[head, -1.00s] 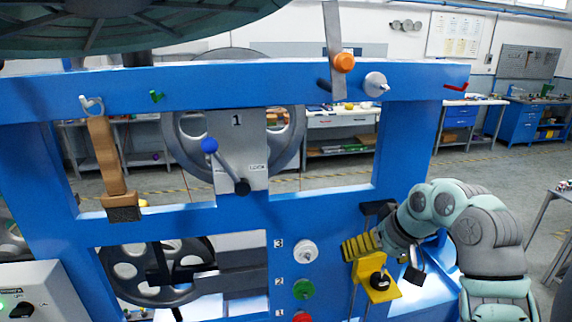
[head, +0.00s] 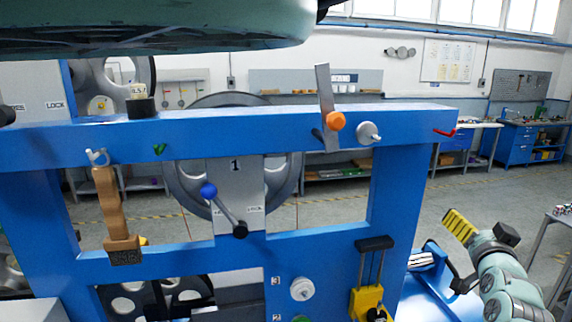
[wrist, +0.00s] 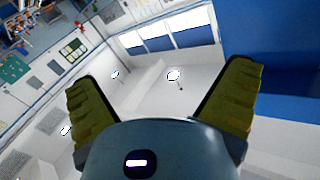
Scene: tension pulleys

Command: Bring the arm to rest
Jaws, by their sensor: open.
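My gripper (head: 459,228) is at the lower right of the head view, to the right of the blue frame (head: 420,132) and apart from it. Its yellow fingers point up and to the left. In the wrist view my gripper (wrist: 165,95) has its two yellow fingers spread wide, with nothing between them. Beyond the fingers that view shows the white room wall, windows and a blue surface at the upper right.
Workbenches (head: 528,130) stand far back right. Open floor lies behind my arm.

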